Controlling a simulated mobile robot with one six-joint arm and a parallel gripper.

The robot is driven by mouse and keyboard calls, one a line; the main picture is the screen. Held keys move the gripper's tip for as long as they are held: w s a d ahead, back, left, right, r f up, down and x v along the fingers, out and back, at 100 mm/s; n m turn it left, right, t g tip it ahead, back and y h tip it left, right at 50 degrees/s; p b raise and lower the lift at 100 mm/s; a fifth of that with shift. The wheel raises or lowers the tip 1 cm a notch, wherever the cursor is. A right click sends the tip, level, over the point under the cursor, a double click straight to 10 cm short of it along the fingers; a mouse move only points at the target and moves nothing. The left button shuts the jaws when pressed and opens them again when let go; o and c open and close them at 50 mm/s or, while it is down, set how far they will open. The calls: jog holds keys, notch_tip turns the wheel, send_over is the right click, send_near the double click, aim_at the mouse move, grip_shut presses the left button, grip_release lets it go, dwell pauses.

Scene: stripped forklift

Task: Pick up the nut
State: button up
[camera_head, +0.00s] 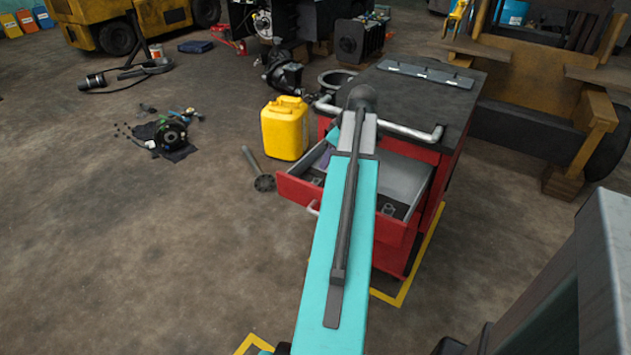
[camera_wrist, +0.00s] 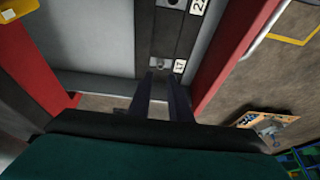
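The red tool cart's drawer (camera_head: 408,180) is pulled open, and small grey nuts (camera_head: 388,209) lie in it by its front wall. In the wrist view, a dark strip runs along the drawer with number labels 17 (camera_wrist: 180,65) and 22 (camera_wrist: 197,6). A small nut (camera_wrist: 153,64) shows beside label 17, and another (camera_wrist: 173,3) beside label 22. My gripper (camera_wrist: 161,82) has its two dark fingers apart, with tips just below the nut by label 17 in the picture. Nothing shows between them. In the head view my teal arm hides the gripper and part of the drawer.
The cart's dark top (camera_head: 420,105) with a grey rail stands behind the drawer. A yellow canister (camera_head: 285,128) stands left of the cart.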

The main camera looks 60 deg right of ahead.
aim_at(315, 182)
jog(key=shift+x, duration=1.5)
jog(key=shift+f, duration=0.1)
jog(key=shift+x, duration=2.6)
grip_shut()
